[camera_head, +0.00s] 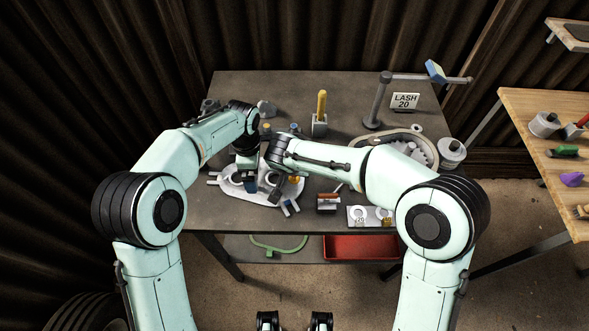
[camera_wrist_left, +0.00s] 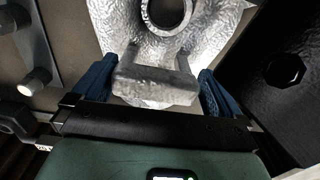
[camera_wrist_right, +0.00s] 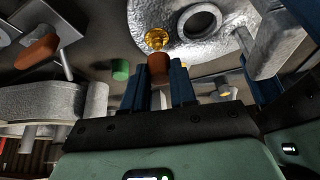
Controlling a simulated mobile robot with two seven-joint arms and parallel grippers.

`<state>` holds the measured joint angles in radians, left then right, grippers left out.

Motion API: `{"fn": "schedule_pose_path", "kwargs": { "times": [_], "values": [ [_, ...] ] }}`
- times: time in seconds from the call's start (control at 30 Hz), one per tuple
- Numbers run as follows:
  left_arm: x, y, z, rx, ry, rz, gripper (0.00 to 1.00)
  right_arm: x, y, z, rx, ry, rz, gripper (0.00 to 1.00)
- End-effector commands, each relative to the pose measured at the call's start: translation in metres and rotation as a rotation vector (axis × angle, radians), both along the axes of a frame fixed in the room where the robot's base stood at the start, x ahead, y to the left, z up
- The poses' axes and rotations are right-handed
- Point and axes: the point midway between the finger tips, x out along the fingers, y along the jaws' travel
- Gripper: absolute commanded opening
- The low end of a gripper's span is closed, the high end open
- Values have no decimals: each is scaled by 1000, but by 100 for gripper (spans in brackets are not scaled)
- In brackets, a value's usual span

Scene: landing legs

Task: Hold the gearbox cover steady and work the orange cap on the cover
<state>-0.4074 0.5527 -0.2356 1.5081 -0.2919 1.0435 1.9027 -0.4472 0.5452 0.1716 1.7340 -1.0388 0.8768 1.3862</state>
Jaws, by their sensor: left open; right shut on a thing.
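The gearbox cover (camera_head: 233,188) is a pale grey casting lying on the workbench. It also shows in the left wrist view (camera_wrist_left: 215,22), where its raised grey handle (camera_wrist_left: 157,84) stands between the blue fingers of my left gripper (camera_wrist_left: 153,88). That gripper is open, with gaps beside the handle. In the right wrist view my right gripper (camera_wrist_right: 160,88) is shut on the orange cap (camera_wrist_right: 158,66), a brownish-orange piece at its fingertips. A gold fitting (camera_wrist_right: 157,39) shows just beyond the cap, against the cover (camera_wrist_right: 215,25). In the head view my arms hide part of the cover.
A yellow-handled tool stands in a block (camera_head: 320,125) behind my arms. A belt-and-gear assembly (camera_head: 400,148), a post (camera_head: 377,105) and a LASH 20 sign (camera_head: 404,101) are at the right. A small orange-topped block (camera_head: 328,203) sits near the front edge. A red tray (camera_head: 360,247) is below.

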Motion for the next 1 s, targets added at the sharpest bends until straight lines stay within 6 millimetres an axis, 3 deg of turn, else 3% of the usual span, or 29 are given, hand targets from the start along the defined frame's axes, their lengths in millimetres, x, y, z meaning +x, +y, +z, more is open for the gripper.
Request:
{"fn": "schedule_pose_path", "kwargs": {
  "times": [0.3,0.5,0.7,1.0],
  "values": [
    [1,-3,66,-7,-9,-7,100,0,0,-1,-1,1,1,0],
    [1,-3,100,-6,-7,-5,100,0,-1,-2,-2,2,-1,0],
    [0,-2,115,-6,-7,-3,100,0,-1,-2,-2,3,-1,0],
    [0,-2,116,-5,-6,-2,100,0,-1,-2,-3,4,0,0]
  ]
}}
